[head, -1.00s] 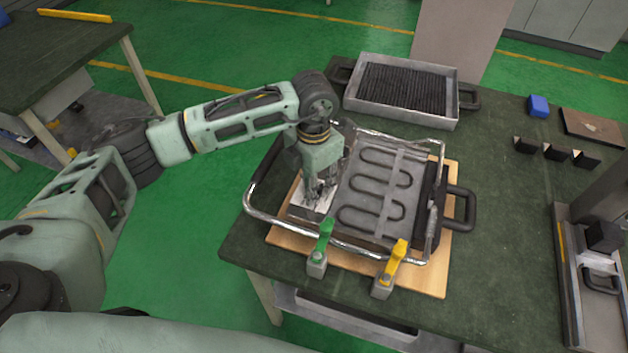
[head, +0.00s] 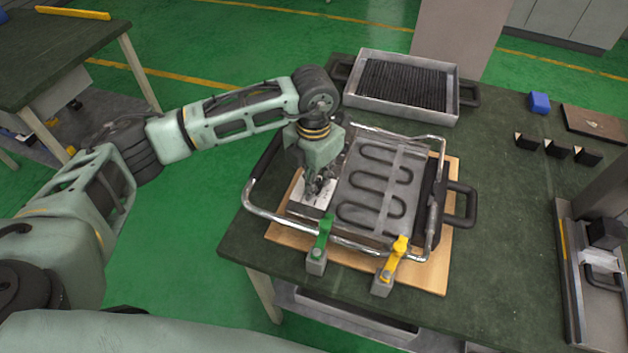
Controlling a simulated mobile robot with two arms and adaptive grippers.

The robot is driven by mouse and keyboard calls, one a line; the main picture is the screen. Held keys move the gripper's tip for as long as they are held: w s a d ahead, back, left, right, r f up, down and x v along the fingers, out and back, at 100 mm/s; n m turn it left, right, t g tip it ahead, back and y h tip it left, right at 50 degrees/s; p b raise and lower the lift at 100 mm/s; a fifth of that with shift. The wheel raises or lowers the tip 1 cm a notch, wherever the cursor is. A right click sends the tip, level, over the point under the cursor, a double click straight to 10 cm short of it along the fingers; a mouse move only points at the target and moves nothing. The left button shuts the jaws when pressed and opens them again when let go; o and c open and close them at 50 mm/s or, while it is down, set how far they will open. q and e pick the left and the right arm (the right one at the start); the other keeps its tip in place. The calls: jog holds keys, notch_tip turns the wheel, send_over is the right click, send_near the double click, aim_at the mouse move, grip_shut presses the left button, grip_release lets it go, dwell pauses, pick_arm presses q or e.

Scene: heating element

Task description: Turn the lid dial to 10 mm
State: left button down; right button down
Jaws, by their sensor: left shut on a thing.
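My left gripper (head: 318,191) points down over the light plate (head: 300,200) at the left end of the heating element unit (head: 380,192). It is shut on a small part there, most likely the lid dial, which the fingers largely hide. I cannot read the dial's setting. The unit has a dark looped heating coil and a metal tube frame (head: 262,216), and it lies on a wooden board (head: 440,270). My right gripper is not in view.
Green-handled (head: 321,240) and yellow-handled (head: 394,260) clamps stand at the unit's front edge. A metal tray of dark rods (head: 350,98) is behind. A blue block (head: 539,103) and several small black blocks (head: 556,151) lie right. The table (head: 500,240) is clear right of the board.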

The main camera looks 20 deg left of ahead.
pick_arm(q)
jog(key=shift+a+n, duration=0.2)
jog(key=shift+n, duration=0.5)
jog(key=c, duration=1.9)
grip_release()
jog(key=shift+o, duration=0.2)
jog(key=shift+r, duration=0.2)
notch_tip(320, 180, up, 12)
jog(key=shift+f, duration=0.2)
